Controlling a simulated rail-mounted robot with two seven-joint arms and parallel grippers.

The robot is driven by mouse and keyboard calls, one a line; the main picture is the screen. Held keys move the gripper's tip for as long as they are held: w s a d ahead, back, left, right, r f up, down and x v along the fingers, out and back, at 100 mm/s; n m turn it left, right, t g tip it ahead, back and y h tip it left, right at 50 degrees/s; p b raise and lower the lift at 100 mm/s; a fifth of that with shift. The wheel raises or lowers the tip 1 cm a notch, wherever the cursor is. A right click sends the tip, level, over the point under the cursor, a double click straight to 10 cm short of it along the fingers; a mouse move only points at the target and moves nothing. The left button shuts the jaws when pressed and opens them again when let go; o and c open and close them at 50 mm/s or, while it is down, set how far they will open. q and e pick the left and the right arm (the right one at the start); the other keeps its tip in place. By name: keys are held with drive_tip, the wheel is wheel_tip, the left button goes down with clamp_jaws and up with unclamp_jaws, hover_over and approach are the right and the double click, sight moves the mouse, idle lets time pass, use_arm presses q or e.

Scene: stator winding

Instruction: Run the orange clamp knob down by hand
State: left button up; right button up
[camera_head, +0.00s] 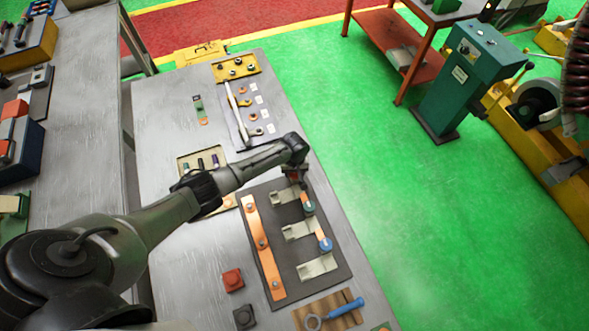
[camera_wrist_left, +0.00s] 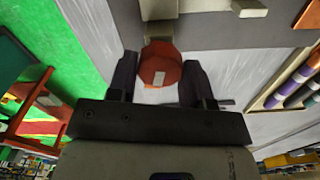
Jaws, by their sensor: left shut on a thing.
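My left gripper (camera_head: 297,179) is at the far end of the dark board (camera_head: 290,262), over the farthest grey bracket. In the left wrist view its two dark fingers (camera_wrist_left: 158,82) are shut on the sides of a faceted orange-red knob (camera_wrist_left: 160,70) with a pale mark on top. In the head view the knob is mostly hidden by the gripper. A teal knob (camera_head: 309,208) and a blue knob (camera_head: 325,244) sit on copper strips nearer on the board. My right gripper is not in view.
A long copper bar (camera_head: 264,250) lies along the board's left side beside grey brackets (camera_head: 318,267). A red block (camera_head: 232,280), a black block (camera_head: 245,317) and a blue-handled wrench (camera_head: 345,309) lie nearby.

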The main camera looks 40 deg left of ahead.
use_arm(q)
drive_tip(key=m, duration=0.3)
drive_tip(key=shift+r+p, duration=0.1)
drive_tip(key=shift+p, duration=0.3)
drive_tip(key=m, duration=0.3)
drive_tip(key=shift+m+p, duration=0.3)
drive_tip(key=shift+p, duration=0.05)
drive_tip(key=m, duration=0.3)
drive_tip(key=shift+m, duration=0.3)
drive_tip(key=m, duration=0.3)
drive_tip(key=shift+m, duration=0.3)
drive_tip(key=m, duration=0.3)
drive_tip(key=shift+w+m, duration=0.1)
drive_tip(key=shift+m, duration=0.2)
drive_tip(key=m, duration=0.3)
drive_tip(key=shift+m+b, duration=0.3)
drive_tip(key=m, duration=0.4)
drive_tip(key=shift+b, duration=0.4)
drive_tip(key=shift+d+m, duration=0.1)
drive_tip(key=shift+m, duration=1)
